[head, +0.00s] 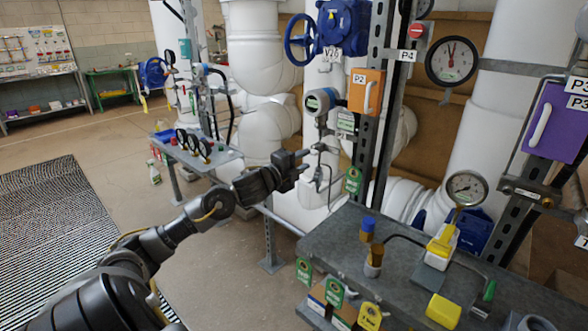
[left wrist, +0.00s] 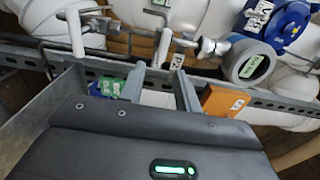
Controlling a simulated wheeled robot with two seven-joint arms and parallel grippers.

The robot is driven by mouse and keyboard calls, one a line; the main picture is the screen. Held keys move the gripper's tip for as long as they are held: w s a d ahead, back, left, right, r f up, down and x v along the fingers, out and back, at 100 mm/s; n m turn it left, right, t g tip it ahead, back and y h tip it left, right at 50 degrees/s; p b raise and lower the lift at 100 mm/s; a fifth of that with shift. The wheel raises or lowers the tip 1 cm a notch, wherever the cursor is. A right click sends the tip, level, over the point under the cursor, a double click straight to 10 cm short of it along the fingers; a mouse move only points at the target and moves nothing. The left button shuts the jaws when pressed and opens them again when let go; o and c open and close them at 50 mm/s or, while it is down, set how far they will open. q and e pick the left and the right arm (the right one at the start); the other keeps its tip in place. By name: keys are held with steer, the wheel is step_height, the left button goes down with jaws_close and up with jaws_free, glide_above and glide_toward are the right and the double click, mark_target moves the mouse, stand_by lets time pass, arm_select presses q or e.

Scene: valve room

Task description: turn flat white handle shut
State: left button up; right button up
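A white lever-like handle (left wrist: 163,46) hangs from a metal pipe fitting in the left wrist view, just beyond the fingertips and roughly between them. A second white upright bar (left wrist: 75,33) shows further left there. My left gripper (left wrist: 160,76) is open, with its two fingers apart and nothing seen between them. In the head view my left gripper (head: 304,160) reaches to the thin pipework below the blue and grey round gauge (head: 320,102). I cannot tell whether a finger touches the handle; it is too small to make out in the head view. My right gripper is not in view.
An orange box (head: 366,92) with a white handle is right of the gauge. A blue handwheel valve (head: 300,40) is above. A grey bench (head: 400,262) with bottles and a yellow block stands at front right. White pipes crowd behind; open floor lies left.

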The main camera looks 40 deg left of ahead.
arm_select(q)
steer(key=s, duration=0.4)
steer(key=shift+s+a+f+b, duration=0.15)
steer(key=shift+s+f+b, duration=0.1)
steer(key=shift+b, duration=0.1)
stand_by(0.3)
